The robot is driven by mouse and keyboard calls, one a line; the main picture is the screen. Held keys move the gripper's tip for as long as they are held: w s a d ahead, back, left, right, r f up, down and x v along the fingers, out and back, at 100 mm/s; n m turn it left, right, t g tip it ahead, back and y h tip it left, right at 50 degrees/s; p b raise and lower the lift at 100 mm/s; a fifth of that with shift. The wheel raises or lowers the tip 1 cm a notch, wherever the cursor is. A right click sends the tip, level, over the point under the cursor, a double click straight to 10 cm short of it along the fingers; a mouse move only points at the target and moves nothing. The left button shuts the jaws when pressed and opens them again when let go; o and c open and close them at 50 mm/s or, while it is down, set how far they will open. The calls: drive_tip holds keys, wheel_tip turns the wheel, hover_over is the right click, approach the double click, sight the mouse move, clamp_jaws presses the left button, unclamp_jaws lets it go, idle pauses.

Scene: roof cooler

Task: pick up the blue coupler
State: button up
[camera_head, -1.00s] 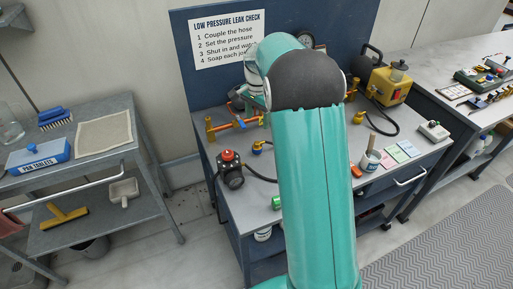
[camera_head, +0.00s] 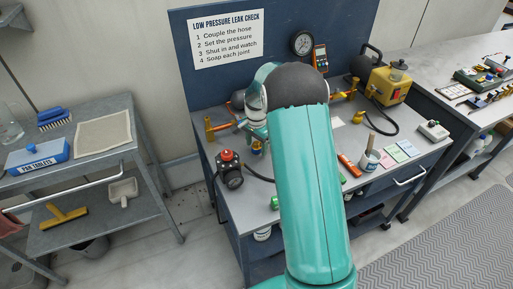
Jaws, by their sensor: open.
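A small brass fitting with a bit of blue (camera_head: 257,149) sits on the grey bench, left of my arm. It looks like the blue coupler, but it is small and partly covered. My gripper (camera_head: 257,133) shows only in part, below my white and teal wrist. It is open and appears over or just behind this fitting; I cannot tell whether they touch. A brass manifold (camera_head: 211,131) with red and blue parts lies just left of my gripper, its right end hidden.
A black regulator with a red knob (camera_head: 230,169) and a green fitting (camera_head: 275,202) are near the bench's front left. My arm hides the bench middle.

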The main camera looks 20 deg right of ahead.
sight(257, 143)
drive_tip(key=shift+f, duration=0.2)
drive_tip(key=shift+c, duration=0.2)
drive_tip(key=c, duration=1.1)
drive_tip(key=shift+r, duration=0.15)
drive_tip(key=shift+r, duration=0.2)
drive_tip(key=r, duration=0.3)
drive_tip(key=shift+s+r, duration=0.15)
drive_tip(key=shift+s, duration=0.1)
drive_tip(key=s+a+r, duration=0.1)
drive_tip(key=s+r, duration=0.2)
drive_tip(key=s, duration=0.1)
drive_tip(key=s+a+r, duration=0.1)
drive_tip(key=s+r, duration=0.2)
drive_tip(key=s, duration=0.1)
drive_tip(key=s+a+r, duration=0.1)
drive_tip(key=s+r, duration=0.2)
drive_tip(key=s, duration=0.2)
drive_tip(key=shift+s, duration=0.1)
